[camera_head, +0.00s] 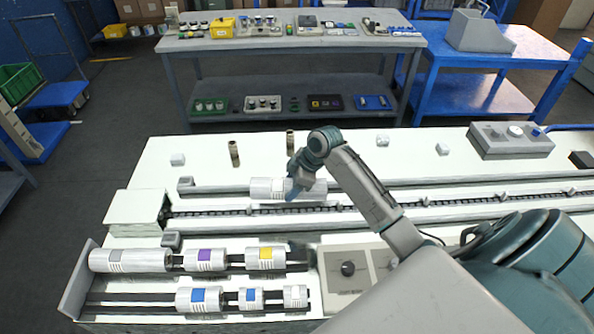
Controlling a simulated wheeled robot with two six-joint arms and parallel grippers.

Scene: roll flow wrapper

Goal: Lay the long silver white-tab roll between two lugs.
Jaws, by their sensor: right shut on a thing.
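A long silver roll with a pale tab (262,188) is held by my right gripper (297,187), whose fingers close on its right half. The roll lies lengthwise along the conveyor, over or just behind the dark chain (235,211); I cannot tell whether it touches it. Small pale lugs stand along the chain, one (337,206) just right of the roll and another (425,201) farther right. Any lug behind or under the roll is hidden. My left gripper is not in view.
Two brown posts (234,153) stand behind the conveyor.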

